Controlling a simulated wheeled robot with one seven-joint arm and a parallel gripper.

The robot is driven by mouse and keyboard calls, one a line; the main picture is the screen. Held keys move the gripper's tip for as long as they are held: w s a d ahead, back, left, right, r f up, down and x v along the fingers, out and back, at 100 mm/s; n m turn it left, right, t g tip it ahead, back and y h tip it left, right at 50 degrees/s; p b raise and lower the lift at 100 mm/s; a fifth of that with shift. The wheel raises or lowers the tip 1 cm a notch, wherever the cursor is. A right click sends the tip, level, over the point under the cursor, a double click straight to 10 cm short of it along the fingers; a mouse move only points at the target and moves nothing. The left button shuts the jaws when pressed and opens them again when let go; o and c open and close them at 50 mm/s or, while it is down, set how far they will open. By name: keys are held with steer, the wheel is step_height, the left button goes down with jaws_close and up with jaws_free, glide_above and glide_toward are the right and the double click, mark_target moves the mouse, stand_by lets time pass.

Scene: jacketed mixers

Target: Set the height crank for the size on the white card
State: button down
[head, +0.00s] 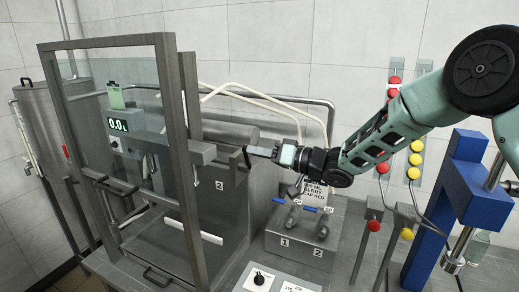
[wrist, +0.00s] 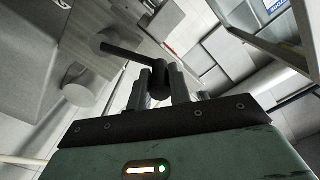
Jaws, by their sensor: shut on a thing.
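The height crank (head: 247,158) has a black handle on a grey shaft, to the right of the glass-door frame. In the wrist view the crank's black arm (wrist: 125,52) runs from a grey round hub to a grip between the fingers. My gripper (head: 264,152) is shut on the crank's grip; its fingers also show in the wrist view (wrist: 160,88). The white card (head: 314,191) is behind my arm, partly hidden; "ML", "BERRY" and "CAP RED" are legible, but the full size figure is not clear.
A glass door (head: 125,150) in a grey frame stands left of the crank. A display (head: 118,125) behind it reads about 0.0. A grey block (head: 295,245) marked 1 and 2 bears blue-handled valves. Red and yellow knobs and a blue stand (head: 445,215) are at right.

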steer(key=shift+w+d+r+m+p, duration=0.1)
steer(key=shift+w+d+m+p, duration=0.1)
steer(key=shift+w+m+p, duration=0.45)
steer(key=shift+w+d+r+m+p, duration=0.2)
steer(key=shift+w+m+p, duration=0.15)
steer(key=shift+m, duration=0.45)
steer(key=shift+w+d+r+m+p, duration=0.1)
steer(key=shift+w+d+m+p, duration=0.1)
steer(key=shift+w+m+p, duration=0.45)
steer(key=shift+s, duration=0.15)
steer(key=c, duration=1.3)
jaws_free()
steer(key=shift+f, duration=0.1)
steer(key=b+v, duration=0.7)
steer(key=v, duration=1)
steer(key=shift+d+b, duration=0.15)
steer(key=shift+b, duration=0.2)
steer(key=shift+s, duration=0.1)
